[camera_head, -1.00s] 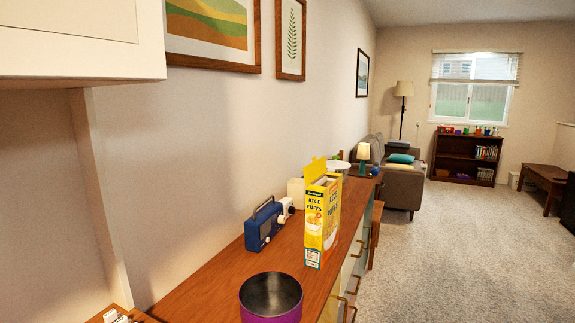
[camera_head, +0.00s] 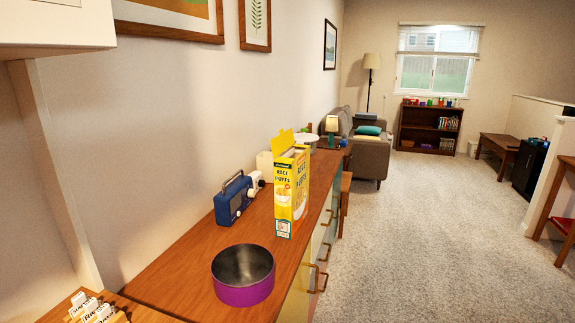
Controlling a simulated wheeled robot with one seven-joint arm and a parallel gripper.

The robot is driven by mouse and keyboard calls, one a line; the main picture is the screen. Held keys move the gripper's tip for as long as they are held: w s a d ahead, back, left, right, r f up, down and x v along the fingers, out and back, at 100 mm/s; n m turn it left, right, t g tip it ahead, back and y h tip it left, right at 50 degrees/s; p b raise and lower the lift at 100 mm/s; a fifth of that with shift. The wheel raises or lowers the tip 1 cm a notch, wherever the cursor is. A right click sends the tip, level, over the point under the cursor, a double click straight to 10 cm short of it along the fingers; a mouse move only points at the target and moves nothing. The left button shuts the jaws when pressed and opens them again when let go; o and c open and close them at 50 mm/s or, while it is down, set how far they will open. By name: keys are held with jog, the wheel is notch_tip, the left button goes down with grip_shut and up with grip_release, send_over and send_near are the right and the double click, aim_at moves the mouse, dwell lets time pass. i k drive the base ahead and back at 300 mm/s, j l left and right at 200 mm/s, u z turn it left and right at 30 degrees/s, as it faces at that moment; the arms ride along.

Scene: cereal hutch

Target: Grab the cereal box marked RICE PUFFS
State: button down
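The yellow cereal box (camera_head: 291,192) marked RICE PUFFS stands upright on the wooden top of the hutch (camera_head: 180,268), near its right edge. Its top flap is open and sticks up. Its front, with the label and a picture of a bowl, faces toward me. My gripper is not in view, and nothing of my arm shows near the box.
A purple bowl (camera_head: 243,288) with a dark inside stands in front of the box. A blue radio (camera_head: 234,199) stands left of it by the wall. A rack with labelled white tabs (camera_head: 92,308) is at the lower left. Carpeted floor (camera_head: 430,240) lies clear to the right.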

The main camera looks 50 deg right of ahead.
aim_at(292, 167)
jog(key=l+u, duration=0.2)
jog(key=u, duration=0.15)
jog(key=l+u, duration=0.2)
jog(key=u, duration=0.2)
jog(key=l+u, duration=0.15)
jog(key=l, duration=0.45)
jog(key=l+u, duration=0.1)
jog(key=l, duration=0.5)
jog(key=k+l+u, duration=0.15)
jog(key=l, duration=0.45)
jog(key=i+l, duration=0.1)
jog(key=l, duration=0.35)
jog(key=i+l, duration=0.1)
jog(key=l, duration=0.35)
